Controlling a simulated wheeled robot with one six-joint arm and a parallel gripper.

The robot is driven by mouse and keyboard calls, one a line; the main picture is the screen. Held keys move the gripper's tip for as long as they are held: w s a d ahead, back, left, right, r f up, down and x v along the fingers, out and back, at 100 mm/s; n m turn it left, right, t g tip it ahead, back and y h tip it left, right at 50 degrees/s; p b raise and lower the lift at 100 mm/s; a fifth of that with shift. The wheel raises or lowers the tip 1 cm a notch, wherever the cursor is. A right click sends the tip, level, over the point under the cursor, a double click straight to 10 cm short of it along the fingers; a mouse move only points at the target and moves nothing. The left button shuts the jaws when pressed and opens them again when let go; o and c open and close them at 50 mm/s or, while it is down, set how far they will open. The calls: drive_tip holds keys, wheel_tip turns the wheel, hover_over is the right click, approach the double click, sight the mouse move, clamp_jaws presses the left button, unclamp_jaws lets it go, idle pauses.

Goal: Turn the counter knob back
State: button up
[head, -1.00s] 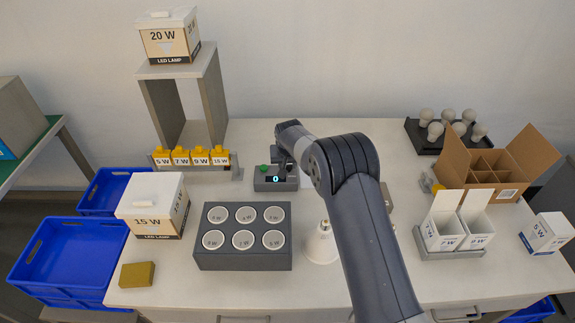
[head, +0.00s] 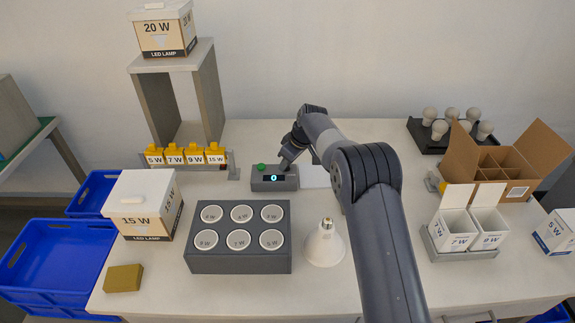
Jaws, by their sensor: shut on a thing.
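The counter (head: 274,180) is a small dark grey box with a lit display reading 0 and a green button (head: 260,167) on its top left. My gripper (head: 287,163) reaches down from above onto the right part of the counter's top. It is shut on the counter knob, which the fingers mostly hide. The knob's angle cannot be told from here.
A grey socket block (head: 238,261) stands in front of the counter, with a white reflector bulb (head: 324,247) to its right. A rack with yellow wattage tags (head: 185,157) is at the left. An open cardboard box (head: 513,160) stands at the right.

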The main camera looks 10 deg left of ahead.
drive_tip(key=n+g+p, duration=0.1)
drive_tip(key=n, duration=0.2)
drive_tip(key=shift+w+r+n, duration=0.1)
drive_tip(key=shift+w+n, duration=0.05)
drive_tip(key=shift+n, duration=0.25)
drive_tip(key=shift+w+n+g+p, duration=0.1)
drive_tip(key=shift+n+g+p, duration=0.85)
drive_tip(key=shift+n, duration=0.65)
drive_tip(key=shift+p, duration=0.3)
drive_tip(key=shift+n, duration=0.3)
drive_tip(key=o, duration=1)
drive_tip(key=shift+p+v, duration=1.55)
drive_tip(key=shift+v, duration=3.85)
